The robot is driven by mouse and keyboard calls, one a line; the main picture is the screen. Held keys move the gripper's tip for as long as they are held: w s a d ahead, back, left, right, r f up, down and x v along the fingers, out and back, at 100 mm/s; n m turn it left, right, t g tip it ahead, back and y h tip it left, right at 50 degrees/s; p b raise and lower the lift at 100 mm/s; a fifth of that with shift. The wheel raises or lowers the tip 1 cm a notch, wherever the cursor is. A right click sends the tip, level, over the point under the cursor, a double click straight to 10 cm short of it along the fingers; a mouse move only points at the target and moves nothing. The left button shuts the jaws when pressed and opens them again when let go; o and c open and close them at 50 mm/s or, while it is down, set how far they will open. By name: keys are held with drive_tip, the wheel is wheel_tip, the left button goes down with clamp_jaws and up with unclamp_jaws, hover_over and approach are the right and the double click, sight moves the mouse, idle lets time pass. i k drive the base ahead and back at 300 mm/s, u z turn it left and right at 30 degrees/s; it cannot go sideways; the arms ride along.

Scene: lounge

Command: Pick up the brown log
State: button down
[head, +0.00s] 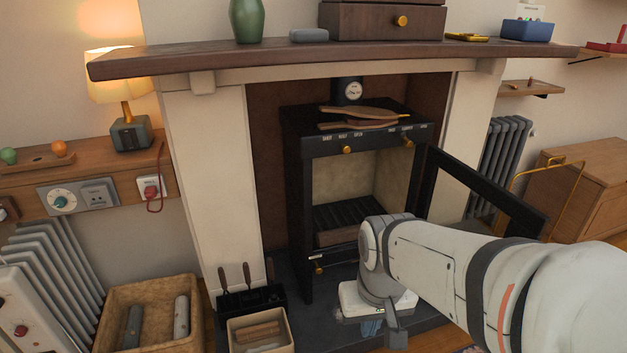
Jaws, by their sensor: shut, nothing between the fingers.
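A brown log-like block (336,237) lies inside the open stove, at the front of its dark grate. Brown wood pieces (257,331) lie in a small pale box (262,317) on the floor left of the stove. I cannot tell which of these is the brown log. My gripper (396,338) is low in front of the stove, right of and below the block and apart from it. It is shut and empty, and my own arm partly hides it.
The stove door (487,196) stands open to the right. A basket (153,290) with two grey logs is at lower left. Dark-handled tools (247,276) stand in a black holder beside the small box. A wooden mantel (330,56) overhangs the stove.

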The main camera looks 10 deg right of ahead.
sight(334, 236)
drive_tip(key=i, duration=0.85)
drive_tip(key=z, duration=0.05)
